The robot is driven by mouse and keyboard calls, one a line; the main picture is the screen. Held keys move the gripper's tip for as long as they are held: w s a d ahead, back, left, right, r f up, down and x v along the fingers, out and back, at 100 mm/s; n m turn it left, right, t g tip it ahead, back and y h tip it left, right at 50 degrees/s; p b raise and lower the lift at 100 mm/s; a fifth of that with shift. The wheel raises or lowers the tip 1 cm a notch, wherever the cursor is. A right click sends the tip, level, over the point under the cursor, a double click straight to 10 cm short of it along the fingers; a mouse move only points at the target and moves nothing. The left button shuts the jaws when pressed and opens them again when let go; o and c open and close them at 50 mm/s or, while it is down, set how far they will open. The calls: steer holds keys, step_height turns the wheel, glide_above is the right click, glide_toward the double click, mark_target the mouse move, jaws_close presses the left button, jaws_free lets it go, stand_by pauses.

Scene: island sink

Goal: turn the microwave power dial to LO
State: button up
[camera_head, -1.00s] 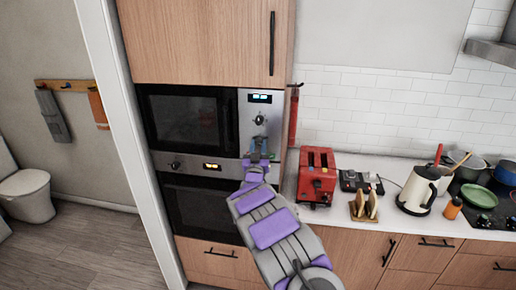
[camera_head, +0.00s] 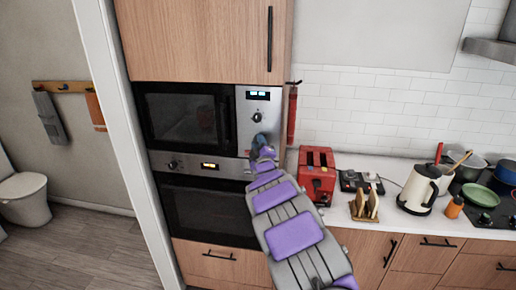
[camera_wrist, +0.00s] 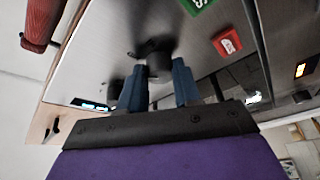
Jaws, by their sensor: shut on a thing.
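The microwave (camera_head: 187,120) is built into the wood cabinet, with a steel control panel (camera_head: 245,140) on its right side. An upper dial (camera_head: 258,117) sits under the lit display (camera_head: 258,96). My gripper (camera_head: 260,142) is at the panel's lower part, below that dial. In the wrist view, my gripper (camera_wrist: 159,76) has its blue fingers on either side of a dark lower dial (camera_wrist: 154,60) and is shut on it. The other dial (camera_wrist: 117,87) shows partly behind the left finger. I cannot read dial markings or where the held dial points.
A green button (camera_wrist: 197,3) and a red button (camera_wrist: 227,42) are close to the held dial. The oven (camera_head: 205,205) is below the microwave. A red toaster (camera_head: 317,174) stands on the counter to the right. A red hanging item (camera_head: 292,115) is beside the cabinet.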

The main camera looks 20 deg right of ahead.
steer(key=n+g, duration=0.1)
steer(key=n, duration=0.2)
steer(key=n+g+b, duration=0.1)
steer(key=n, duration=0.2)
steer(key=n+g+y+b, duration=0.1)
steer(key=n, duration=0.2)
steer(key=shift+r+n+g, duration=0.15)
steer(key=shift+n+g, duration=0.15)
steer(key=shift+n, duration=0.1)
steer(key=shift+n+g, duration=0.4)
steer(key=shift+n, duration=0.2)
steer(key=o, duration=0.8)
steer(key=shift+o, duration=1.3)
steer(key=shift+w+a, duration=0.1)
steer(key=shift+w, duration=0.05)
steer(key=shift+r, duration=0.1)
steer(key=shift+s, duration=0.2)
